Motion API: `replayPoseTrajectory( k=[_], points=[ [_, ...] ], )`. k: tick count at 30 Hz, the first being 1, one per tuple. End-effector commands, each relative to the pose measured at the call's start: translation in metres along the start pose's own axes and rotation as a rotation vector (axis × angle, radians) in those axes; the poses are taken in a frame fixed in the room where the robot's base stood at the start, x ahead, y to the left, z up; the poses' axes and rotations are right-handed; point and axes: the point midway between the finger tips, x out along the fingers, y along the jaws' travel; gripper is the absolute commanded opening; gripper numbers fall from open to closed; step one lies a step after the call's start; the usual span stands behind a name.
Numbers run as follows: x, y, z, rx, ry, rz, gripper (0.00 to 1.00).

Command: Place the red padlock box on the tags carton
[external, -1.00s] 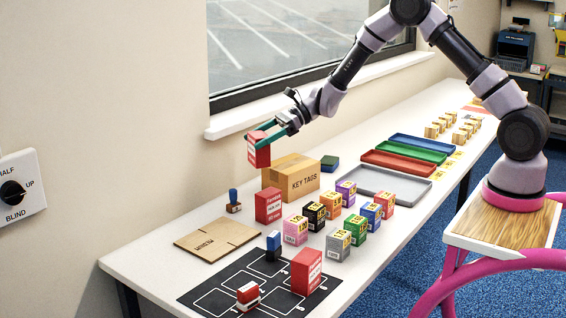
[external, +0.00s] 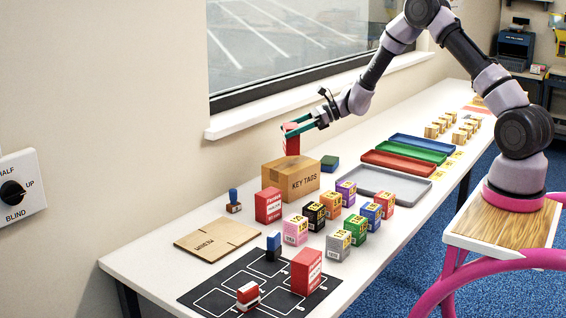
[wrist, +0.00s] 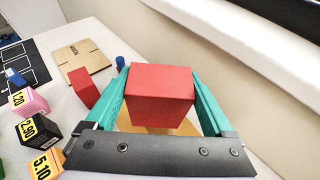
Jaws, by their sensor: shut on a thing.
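The red padlock box (external: 292,142) is upright between the fingers of my gripper (external: 297,130), which is shut on it. In the wrist view the red box (wrist: 161,82) fills the space between the two green fingers. The brown tags carton (external: 304,178), marked KEY TAGS, stands on the table directly below the red box. The box's bottom is at or just above the carton top; I cannot tell whether they touch. In the wrist view the carton (wrist: 186,127) is mostly hidden behind the box.
Another red box (external: 268,205) stands in front of the carton, and a third (external: 306,271) is on the black mat (external: 215,299). Several small coloured boxes (external: 316,216) stand to the right. A flat cardboard piece (external: 217,239) lies at left. The window sill (external: 290,98) runs behind.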

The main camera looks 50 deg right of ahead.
Motion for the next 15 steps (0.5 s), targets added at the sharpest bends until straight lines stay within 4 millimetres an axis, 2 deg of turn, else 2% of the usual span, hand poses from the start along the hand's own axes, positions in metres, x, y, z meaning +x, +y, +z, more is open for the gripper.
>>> replayPoseTrajectory(
  k=[7,15],
  points=[
    [0.012,0.0,-0.03,0.003,0.0,0.001,0.12],
    [0.014,0.0,-0.033,-0.001,-0.001,0.0,0.12]
  ],
)
